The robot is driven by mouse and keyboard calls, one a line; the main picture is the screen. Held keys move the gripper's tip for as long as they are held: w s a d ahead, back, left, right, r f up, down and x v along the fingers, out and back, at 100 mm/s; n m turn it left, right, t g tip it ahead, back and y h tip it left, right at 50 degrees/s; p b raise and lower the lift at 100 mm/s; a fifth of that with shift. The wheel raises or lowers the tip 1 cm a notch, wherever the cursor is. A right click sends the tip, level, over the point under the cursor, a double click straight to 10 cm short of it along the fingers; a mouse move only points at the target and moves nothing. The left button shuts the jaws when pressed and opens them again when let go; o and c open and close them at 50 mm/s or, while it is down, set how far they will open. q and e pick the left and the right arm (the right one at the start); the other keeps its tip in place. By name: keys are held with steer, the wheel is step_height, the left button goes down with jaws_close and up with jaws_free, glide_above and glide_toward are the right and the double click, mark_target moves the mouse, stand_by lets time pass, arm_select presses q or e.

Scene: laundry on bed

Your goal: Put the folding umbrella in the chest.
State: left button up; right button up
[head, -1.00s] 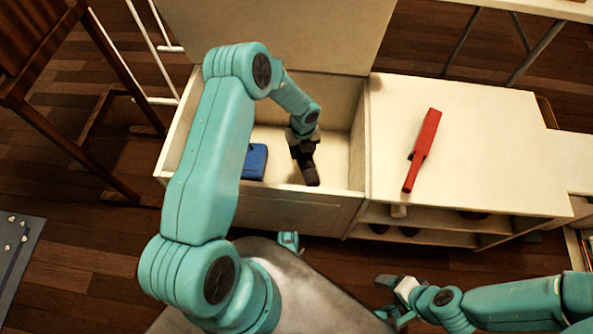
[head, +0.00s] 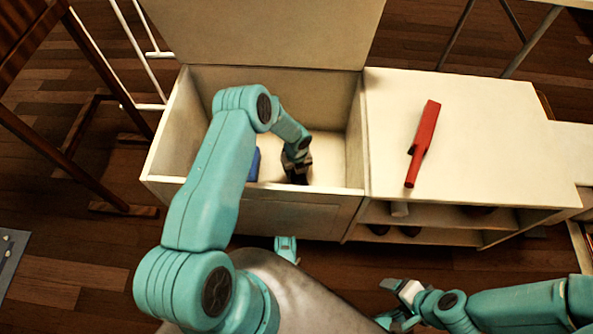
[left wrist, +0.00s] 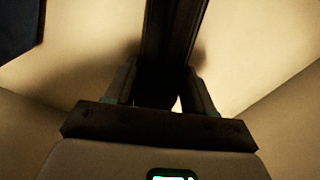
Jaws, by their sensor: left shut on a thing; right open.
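The open chest (head: 268,190) stands in the middle of the head view with its lid raised at the back. My left gripper (head: 297,166) reaches down inside it, shut on a long dark thing that appears to be the folding umbrella (head: 297,179). In the left wrist view the dark ribbed umbrella (left wrist: 172,40) sits between the two fingers (left wrist: 162,92) and extends away from them. Its far end is out of that view, so I cannot tell whether it touches the chest floor. My right gripper (head: 392,304) is open and empty, in front of the shelf unit.
A blue thing (head: 254,164) lies in the chest left of my gripper, partly hidden by my arm. A red paddle-shaped thing (head: 424,140) lies on the white shelf unit (head: 490,110) to the right. A wooden chair (head: 30,60) stands at the left.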

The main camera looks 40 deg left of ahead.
arm_select(q)
steer(key=shift+f, duration=0.15)
steer(key=o, duration=1.3)
steer(key=shift+r, duration=0.25)
step_height(320, 180, up, 12)
steer(key=p, duration=0.4)
